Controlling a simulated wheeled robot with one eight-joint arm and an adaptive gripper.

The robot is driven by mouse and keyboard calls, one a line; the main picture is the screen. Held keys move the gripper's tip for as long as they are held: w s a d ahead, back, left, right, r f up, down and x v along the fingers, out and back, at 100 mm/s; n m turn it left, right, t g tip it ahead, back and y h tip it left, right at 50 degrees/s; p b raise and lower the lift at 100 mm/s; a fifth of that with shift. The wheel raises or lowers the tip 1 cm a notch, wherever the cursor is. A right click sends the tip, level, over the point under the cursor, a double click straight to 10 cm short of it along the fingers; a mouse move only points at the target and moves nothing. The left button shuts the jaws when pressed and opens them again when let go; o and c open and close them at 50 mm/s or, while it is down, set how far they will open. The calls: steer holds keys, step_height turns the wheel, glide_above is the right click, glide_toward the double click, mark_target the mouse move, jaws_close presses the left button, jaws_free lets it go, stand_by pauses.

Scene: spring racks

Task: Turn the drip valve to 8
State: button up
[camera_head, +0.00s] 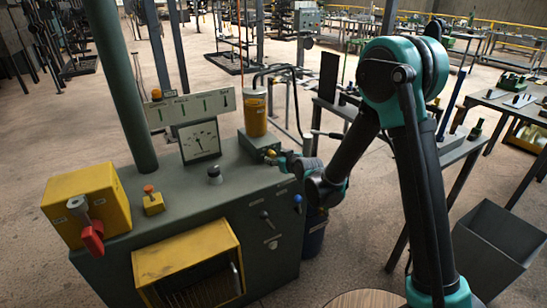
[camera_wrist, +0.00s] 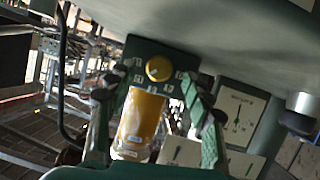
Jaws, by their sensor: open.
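The drip valve is a round yellow knob (camera_wrist: 158,69) on the face of a dark green block, with small number plates around it, too blurred to read. It also shows as a small yellow spot (camera_head: 270,153) in the head view. An amber oil reservoir (camera_head: 255,113) stands on the block; it is also in the wrist view (camera_wrist: 138,122). My gripper (camera_wrist: 155,84) is open, its green fingers on either side of the knob in the picture. I cannot tell whether they touch it or which number it points to.
The green cabinet (camera_head: 185,205) carries a gauge (camera_head: 200,140), a yellow box with a red lever (camera_head: 92,236), an orange button (camera_head: 150,190) and a blue knob (camera_head: 298,199). A grey bin (camera_head: 495,245) stands at right.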

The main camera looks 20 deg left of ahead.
mark_target(273, 155)
steer(key=shift+x, duration=1.45)
steer(key=c, duration=1.1)
steer(key=shift+c, duration=0.3)
steer(key=m+g, duration=0.1)
steer(key=m+g+y, duration=0.1)
steer(key=m, duration=0.1)
steer(key=shift+w+d+y, duration=0.1)
steer(key=shift+w+y, duration=0.05)
steer(key=shift+y, duration=0.15)
steer(key=m+g+y, duration=0.1)
steer(key=m, duration=0.2)
steer(key=shift+m+y, duration=0.4)
